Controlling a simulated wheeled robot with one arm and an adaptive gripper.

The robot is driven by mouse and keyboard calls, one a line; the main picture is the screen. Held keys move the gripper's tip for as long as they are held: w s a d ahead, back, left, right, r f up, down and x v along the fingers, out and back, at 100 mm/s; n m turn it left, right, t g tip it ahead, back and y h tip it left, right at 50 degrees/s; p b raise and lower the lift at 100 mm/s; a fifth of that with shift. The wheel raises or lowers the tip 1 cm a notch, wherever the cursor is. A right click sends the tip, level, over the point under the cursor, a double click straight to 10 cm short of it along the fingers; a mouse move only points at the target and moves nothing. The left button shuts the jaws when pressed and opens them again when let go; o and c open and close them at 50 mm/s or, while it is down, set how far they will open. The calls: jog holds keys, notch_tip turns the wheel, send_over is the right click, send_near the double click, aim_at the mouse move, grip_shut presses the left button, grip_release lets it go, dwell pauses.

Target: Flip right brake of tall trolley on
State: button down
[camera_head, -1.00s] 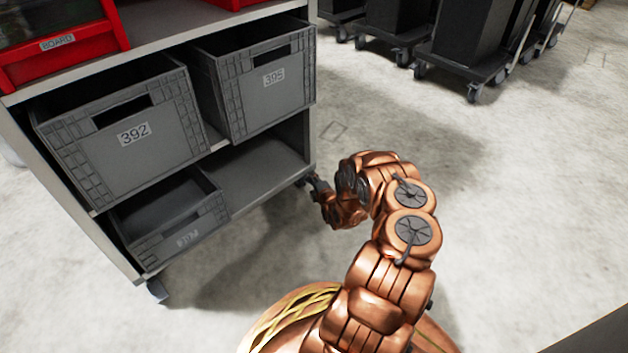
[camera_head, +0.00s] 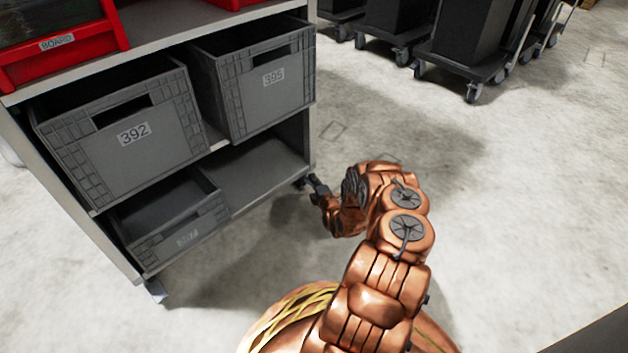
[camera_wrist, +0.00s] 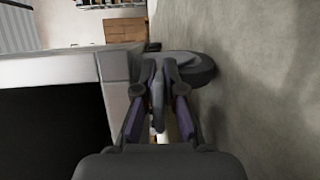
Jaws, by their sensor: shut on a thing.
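The tall trolley (camera_head: 222,148) is a grey shelf unit at the left of the head view. My gripper (camera_head: 314,184) is low at its front right corner, beside the right caster (camera_head: 300,183), which is mostly hidden there. In the wrist view the caster's dark wheel (camera_wrist: 197,70) lies just beyond my gripper (camera_wrist: 160,72). The fingers are close together at the caster, shut on the right brake. The brake itself is mostly hidden between the fingers, and its position cannot be told. The left caster (camera_head: 155,290) stands at the other front corner.
Grey bins (camera_head: 130,137) fill much of the trolley shelves, with red bins (camera_head: 62,45) on top. Black trolleys (camera_head: 462,50) on casters stand at the back right. The floor (camera_head: 520,190) to the right of my arm is clear.

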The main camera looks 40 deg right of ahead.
jog(key=shift+w+f+m+t+h, duration=0.15)
jog(key=shift+m+t+h, duration=0.25)
jog(key=shift+t, duration=0.5)
jog(key=shift+f+t+p, duration=0.15)
jog(key=shift+t+p, duration=0.15)
jog(key=shift+t, duration=0.1)
jog(key=c, duration=1.3)
grip_release()
jog(key=shift+s, duration=0.2)
jog(key=shift+f, duration=0.1)
jog(key=v, duration=0.6)
jog(key=shift+s+a, duration=0.35)
jog(key=shift+s, duration=0.3)
